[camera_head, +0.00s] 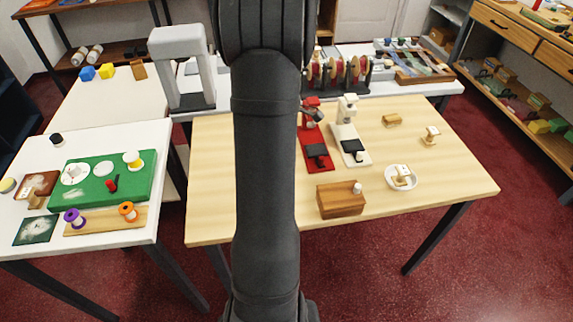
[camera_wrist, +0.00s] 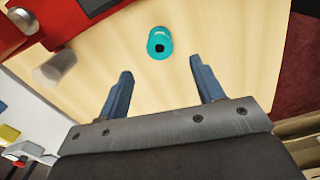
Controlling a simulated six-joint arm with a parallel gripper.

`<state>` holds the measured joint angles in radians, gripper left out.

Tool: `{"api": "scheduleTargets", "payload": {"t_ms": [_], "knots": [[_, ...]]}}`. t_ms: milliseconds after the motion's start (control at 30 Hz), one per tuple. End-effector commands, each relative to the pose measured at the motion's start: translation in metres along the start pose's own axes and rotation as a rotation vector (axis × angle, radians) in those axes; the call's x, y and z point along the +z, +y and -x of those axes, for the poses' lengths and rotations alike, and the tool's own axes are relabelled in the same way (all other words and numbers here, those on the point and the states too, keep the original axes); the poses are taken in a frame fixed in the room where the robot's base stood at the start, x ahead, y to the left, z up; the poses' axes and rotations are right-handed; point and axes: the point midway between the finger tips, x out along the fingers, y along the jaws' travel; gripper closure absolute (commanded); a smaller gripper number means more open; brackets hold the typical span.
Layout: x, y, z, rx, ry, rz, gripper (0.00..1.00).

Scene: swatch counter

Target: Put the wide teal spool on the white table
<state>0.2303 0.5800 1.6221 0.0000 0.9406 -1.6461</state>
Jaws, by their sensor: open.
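The teal spool (camera_wrist: 160,43) stands on the pale wood table (camera_wrist: 226,42) in the wrist view, seen from above with a dark hole in its top. My gripper (camera_wrist: 161,65) is open and empty, its two fingers apart. The spool shows beyond the fingertips, roughly centred between them; I cannot tell how far below them it is. In the head view my arm hides both the spool and the gripper. The white table (camera_head: 108,140) stands at the left, apart from the wood table.
The white table holds a green mat (camera_head: 130,190), a wooden strip (camera_head: 103,221) with purple and orange spools, and small items. Its far right part is bare. Red (camera_head: 315,150) and cream (camera_head: 347,140) machines and a wooden box (camera_head: 340,199) stand on the wood table.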

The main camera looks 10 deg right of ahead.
Motion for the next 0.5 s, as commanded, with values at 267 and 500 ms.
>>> {"api": "scheduleTargets", "payload": {"t_ms": [267, 500], "knots": [[0.000, 0.000, -0.032, 0.001, 0.000, -0.001, 0.39], [0.002, -0.001, -0.061, -0.003, 0.000, -0.001, 0.39]]}}
